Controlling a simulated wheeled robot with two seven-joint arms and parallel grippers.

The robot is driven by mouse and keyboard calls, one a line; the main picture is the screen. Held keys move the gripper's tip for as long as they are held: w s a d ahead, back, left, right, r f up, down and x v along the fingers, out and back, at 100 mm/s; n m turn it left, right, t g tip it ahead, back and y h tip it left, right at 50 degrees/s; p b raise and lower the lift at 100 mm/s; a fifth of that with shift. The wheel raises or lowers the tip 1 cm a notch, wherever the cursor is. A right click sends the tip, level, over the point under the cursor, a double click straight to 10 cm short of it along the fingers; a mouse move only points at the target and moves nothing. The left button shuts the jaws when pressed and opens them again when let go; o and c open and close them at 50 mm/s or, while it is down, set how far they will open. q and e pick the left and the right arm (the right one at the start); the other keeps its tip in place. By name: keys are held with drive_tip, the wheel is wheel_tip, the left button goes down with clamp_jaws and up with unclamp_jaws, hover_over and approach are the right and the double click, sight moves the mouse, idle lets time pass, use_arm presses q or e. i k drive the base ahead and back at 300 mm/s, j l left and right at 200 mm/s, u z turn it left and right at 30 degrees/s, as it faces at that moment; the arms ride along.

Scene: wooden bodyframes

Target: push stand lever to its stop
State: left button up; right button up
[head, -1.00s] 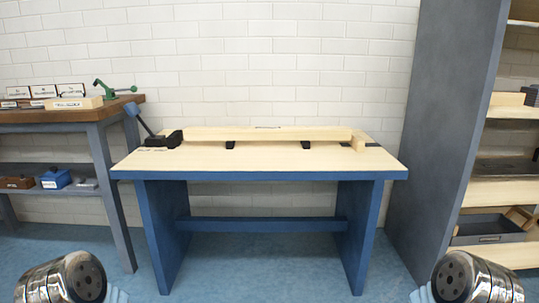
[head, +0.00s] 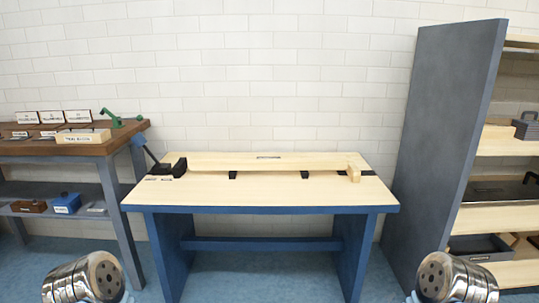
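The stand lever (head: 149,153) is a thin dark rod with a blue knob (head: 138,139). It leans up and to the left from a black block (head: 173,166) at the left end of the blue-legged workbench (head: 262,196). A long pale wooden beam (head: 265,162) lies along the bench to the right of the block, with a small wooden block (head: 354,172) at its right end. Only metal ends of my arms show, at the lower left and lower right corners. No gripper fingers are visible, and nothing of mine touches the lever.
A brown-topped side table (head: 60,148) with labelled boxes and a green tool (head: 121,119) stands at the left, close to the lever knob. A grey-sided shelf (head: 440,150) with boxes stands at the right. Blue floor lies open before the bench.

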sight(139, 140)
drive_tip(key=j+z, duration=0.15)
drive_tip(key=j, duration=0.5)
drive_tip(key=i+j+z, duration=0.1)
drive_tip(key=j, duration=0.6)
drive_tip(key=j+z, duration=0.15)
drive_tip(key=j, duration=0.5)
drive_tip(key=j+z, duration=0.1)
drive_tip(key=j, duration=0.6)
drive_tip(key=j+z, duration=0.15)
drive_tip(key=j, duration=0.5)
drive_tip(key=k+j+z, duration=0.1)
drive_tip(key=j, duration=0.55)
drive_tip(key=k+j+z, duration=0.15)
drive_tip(key=j, duration=0.5)
drive_tip(key=k+j+z, duration=0.1)
drive_tip(key=j, duration=0.55)
drive_tip(key=i+l, duration=0.2)
drive_tip(key=l, duration=0.15)
drive_tip(key=i+l+z, duration=0.1)
drive_tip(key=i+l, duration=0.1)
drive_tip(key=l, duration=0.15)
